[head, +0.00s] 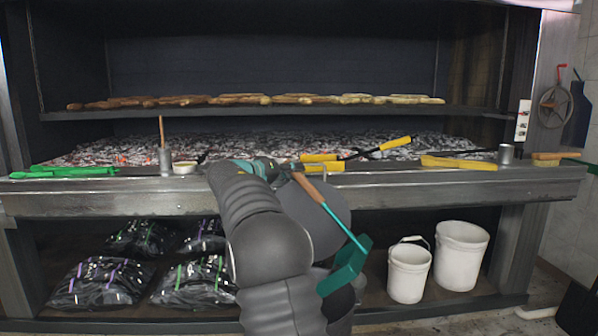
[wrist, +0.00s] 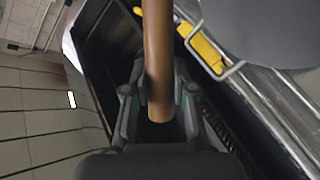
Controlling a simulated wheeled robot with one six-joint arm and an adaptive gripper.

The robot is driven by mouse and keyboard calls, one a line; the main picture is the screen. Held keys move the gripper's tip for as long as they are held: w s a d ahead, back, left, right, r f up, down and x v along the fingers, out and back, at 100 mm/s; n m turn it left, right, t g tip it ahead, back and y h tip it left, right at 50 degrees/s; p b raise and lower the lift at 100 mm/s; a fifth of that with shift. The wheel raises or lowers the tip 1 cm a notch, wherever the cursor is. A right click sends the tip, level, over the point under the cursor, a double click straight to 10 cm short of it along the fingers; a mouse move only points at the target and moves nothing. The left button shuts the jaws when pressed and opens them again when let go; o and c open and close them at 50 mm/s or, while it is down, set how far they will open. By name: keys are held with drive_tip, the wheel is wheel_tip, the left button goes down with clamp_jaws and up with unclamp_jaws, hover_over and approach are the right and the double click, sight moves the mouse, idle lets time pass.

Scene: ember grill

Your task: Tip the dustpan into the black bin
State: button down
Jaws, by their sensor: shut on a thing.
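The dustpan has a teal pan (head: 346,268) and a wooden handle (head: 308,187). My gripper (head: 290,170) is shut on the handle, near its upper end, at the height of the grill's front ledge. The pan hangs down to the right, tilted, in front of the lower shelf. In the wrist view the wooden handle (wrist: 158,60) runs between the fingers of my gripper (wrist: 155,100). Whether the pan holds anything cannot be told. A black object (head: 578,307) at the lower right edge may be the black bin; it is cut off.
Two white buckets (head: 409,272) (head: 461,256) stand on the lower shelf, right of the pan. Bags (head: 100,283) lie on its left. Yellow-handled tools (head: 459,163) and green tongs (head: 65,172) lie along the ledge (head: 110,197). Glowing coals (head: 110,152) lie behind it.

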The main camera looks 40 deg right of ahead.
drive_tip(key=w+a+f+n+h, duration=0.1)
drive_tip(key=w+a+f+n, duration=0.2)
drive_tip(key=w, duration=0.5)
drive_tip(key=w+a+f+n+h, duration=0.1)
drive_tip(key=w+a+f+n, duration=0.2)
drive_tip(key=w+a+f, duration=0.2)
drive_tip(key=shift+w+a+f+h, duration=0.4)
drive_tip(key=shift+w+f, duration=0.9)
drive_tip(key=shift+w, duration=0.2)
idle(0.4)
idle(0.4)
